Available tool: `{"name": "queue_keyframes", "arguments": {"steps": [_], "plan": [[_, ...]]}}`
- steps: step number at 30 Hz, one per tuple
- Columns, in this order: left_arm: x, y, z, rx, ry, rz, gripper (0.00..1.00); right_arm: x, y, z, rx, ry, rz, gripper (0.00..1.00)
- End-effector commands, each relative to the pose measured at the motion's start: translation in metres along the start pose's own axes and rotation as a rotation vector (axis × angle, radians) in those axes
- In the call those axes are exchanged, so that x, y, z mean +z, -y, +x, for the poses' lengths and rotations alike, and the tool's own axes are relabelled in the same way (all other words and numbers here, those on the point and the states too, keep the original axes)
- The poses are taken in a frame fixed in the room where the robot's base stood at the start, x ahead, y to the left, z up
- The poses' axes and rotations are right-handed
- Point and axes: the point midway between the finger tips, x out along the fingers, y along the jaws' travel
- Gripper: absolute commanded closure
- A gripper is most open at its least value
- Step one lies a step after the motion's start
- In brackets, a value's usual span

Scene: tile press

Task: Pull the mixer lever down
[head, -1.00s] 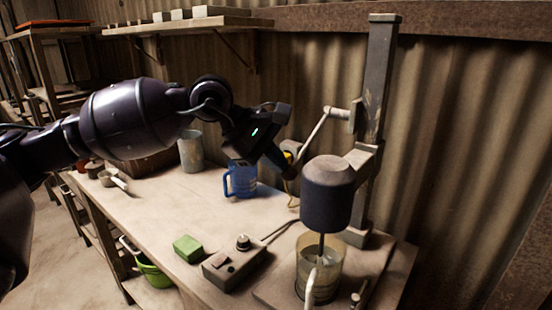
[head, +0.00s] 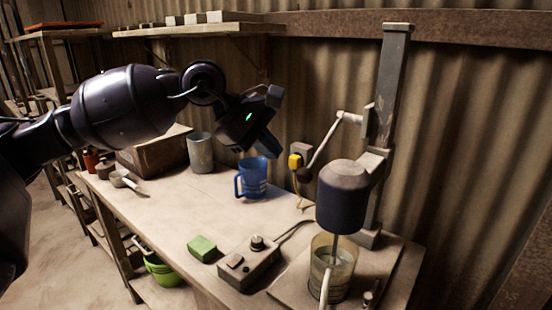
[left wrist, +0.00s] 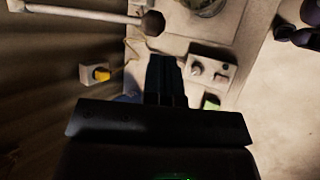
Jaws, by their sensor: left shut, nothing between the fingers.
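The mixer has a grey post (head: 388,90), a dark motor head (head: 342,200) and a glass jar of liquid (head: 332,268) below it. Its lever (head: 325,140) is a pale rod that slopes down and left from the post to a dark knob (head: 305,175). The rod (left wrist: 85,13) and knob (left wrist: 152,23) also show at the top of the left wrist view. My left gripper (head: 268,147) is shut and empty, up and left of the knob in the head view and apart from it. Its fingers (left wrist: 164,75) also show in the left wrist view.
A blue mug (head: 252,178) stands below my left gripper in the picture. A control box (head: 250,262) and green sponge (head: 202,248) lie at the front. A yellow plug (head: 295,161) sits in a wall socket beside the lever. A shelf (head: 200,29) is above.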

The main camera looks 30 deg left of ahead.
Motion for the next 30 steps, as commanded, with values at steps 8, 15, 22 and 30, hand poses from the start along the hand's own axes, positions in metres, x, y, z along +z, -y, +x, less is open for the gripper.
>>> {"name": "queue_keyframes", "arguments": {"steps": [8, 15, 22, 30], "plan": [[-0.001, 0.005, -0.056, 0.001, -0.004, -0.002, 1.0, 0.001, -0.004, -0.004, 0.005, 0.005, -0.007, 0.22], [-0.001, 0.007, -0.081, 0.0, -0.002, -0.001, 1.0, -0.004, -0.006, -0.007, 0.006, -0.007, -0.01, 0.22], [-0.001, 0.007, -0.086, 0.0, 0.0, -0.001, 1.0, 0.0, -0.005, -0.008, 0.007, 0.003, -0.004, 0.22], [0.013, 0.015, -0.053, 0.03, 0.169, -0.113, 1.0, 0.003, -0.002, -0.009, 0.009, 0.01, 0.01, 0.22]]}}
